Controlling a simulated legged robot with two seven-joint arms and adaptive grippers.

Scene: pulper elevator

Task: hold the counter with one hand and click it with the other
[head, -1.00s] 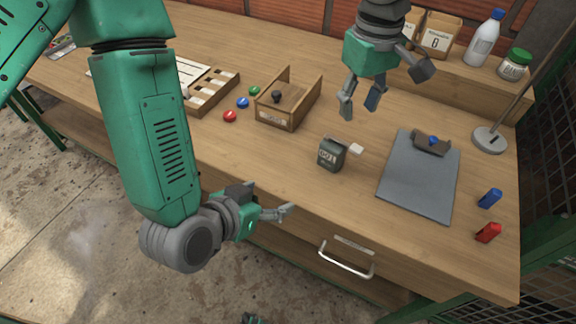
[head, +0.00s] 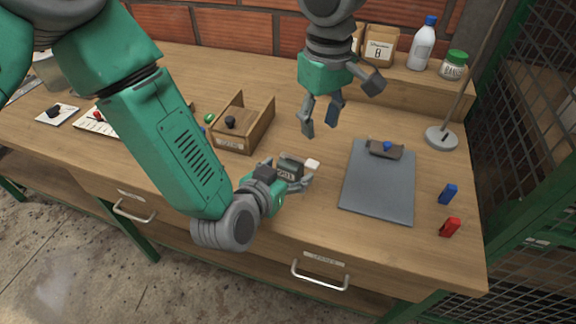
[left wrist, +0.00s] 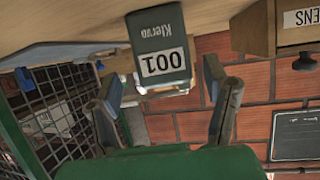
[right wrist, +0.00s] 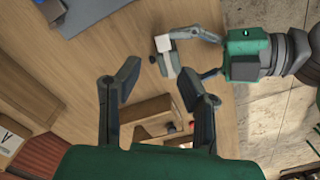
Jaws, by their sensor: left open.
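The counter (head: 289,167) is a small dark grey-green box with a pale button (head: 312,163) on its right side, standing on the table. In the left wrist view the counter (left wrist: 160,55) shows upside down, with "001" and "Klervo" on its face. My left gripper (head: 290,180) is open, with its fingers around the counter's sides or just short of them; contact cannot be told. My right gripper (head: 320,125) hangs open and empty above the table, behind the counter. In the right wrist view the counter (right wrist: 168,62) and its button (right wrist: 163,44) lie beyond my open fingers.
A grey clipboard (head: 378,185) lies right of the counter, with blue (head: 448,194) and red (head: 450,227) pieces beyond it. An open wooden box (head: 244,128) stands behind left. A bottle (head: 423,45), jar (head: 454,65) and lamp base (head: 441,138) are at the back right.

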